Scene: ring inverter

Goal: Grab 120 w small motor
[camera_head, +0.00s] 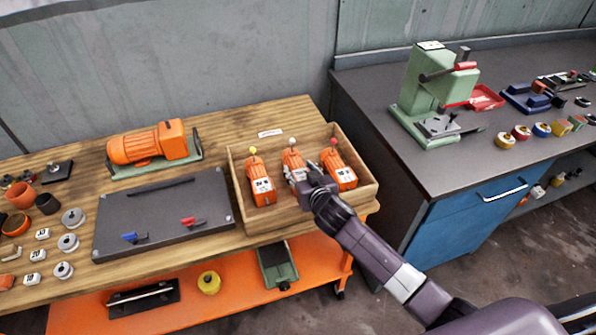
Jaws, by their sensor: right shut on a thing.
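Three small orange motors stand in a wooden tray (366,192) on the wooden bench. The left motor (259,180) has a yellow knob, the middle motor (292,161) a white knob and the right motor (336,165) a red knob. Each has a white label, too small to read for certain. My right gripper (311,183) reaches into the tray from the lower right and is shut on the middle motor, hiding its lower part. The motor appears still within the tray. My left gripper is not in view.
A large orange motor (147,145) sits on a green base behind a dark panel (165,215) with blue and red clamps. Small metal parts lie at the left. A dark workbench with a green press (428,92) stands at the right.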

